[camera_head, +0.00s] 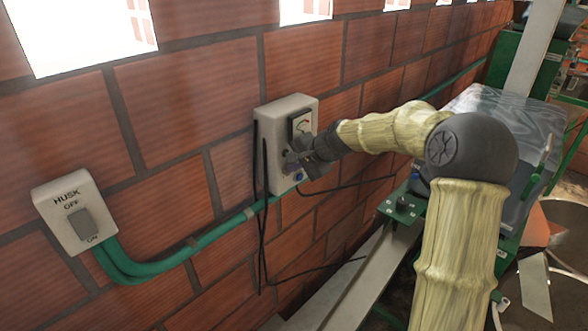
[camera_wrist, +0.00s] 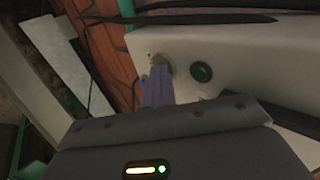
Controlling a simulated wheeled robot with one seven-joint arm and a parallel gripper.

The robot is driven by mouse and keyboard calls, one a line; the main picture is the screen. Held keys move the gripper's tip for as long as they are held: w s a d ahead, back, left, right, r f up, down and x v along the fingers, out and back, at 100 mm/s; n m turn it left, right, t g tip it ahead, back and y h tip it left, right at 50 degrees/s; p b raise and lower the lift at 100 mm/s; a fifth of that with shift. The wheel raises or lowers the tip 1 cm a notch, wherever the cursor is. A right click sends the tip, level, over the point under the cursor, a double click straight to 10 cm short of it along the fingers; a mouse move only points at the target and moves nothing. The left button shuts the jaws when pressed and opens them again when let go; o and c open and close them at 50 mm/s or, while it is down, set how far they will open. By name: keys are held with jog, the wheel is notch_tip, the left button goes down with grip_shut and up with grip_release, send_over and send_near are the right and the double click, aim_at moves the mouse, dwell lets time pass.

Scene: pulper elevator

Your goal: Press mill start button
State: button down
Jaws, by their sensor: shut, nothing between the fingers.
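A light grey control box (camera_head: 268,152) is mounted on the brick wall, with a dark display or dial panel at its upper right. A blue round part (camera_head: 298,176) shows low on its face. My gripper (camera_head: 290,160) is shut and empty at the front of the box. In the wrist view, the gripper's fingers (camera_wrist: 157,88) point at the box face (camera_wrist: 240,50), with the tips close to a round grey part (camera_wrist: 163,62). I cannot tell whether they touch. A dark green round button (camera_wrist: 201,72) sits beside the fingertips, uncovered. No mill label is readable.
A grey HUSK switch box (camera_head: 72,212) with an OFF/ON lever is on the wall at left. Green conduit (camera_head: 190,250) and black cables (camera_head: 262,225) run below the control box. Green-framed machinery (camera_head: 510,110) stands at right behind my arm.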

jog(key=shift+a+r, duration=0.15)
jog(key=shift+r, duration=0.1)
jog(key=s+d+f+b+v, duration=0.1)
jog(key=b+v, duration=0.5)
jog(key=v, duration=0.6)
jog(key=shift+s+d+f, duration=0.25)
jog(key=shift+s+d, duration=0.2)
jog(key=s+d+f+n+g+h+b, duration=0.1)
jog(key=s+f+n+g+h, duration=0.3)
jog(key=s+f, duration=1.9)
jog(key=f+n+h+b, duration=0.1)
jog(key=n+h, duration=0.1)
jog(key=n, duration=0.3)
jog(key=shift+s+d+f+n, duration=0.2)
jog(key=shift+s+d+n, duration=0.1)
jog(key=shift+s, duration=0.1)
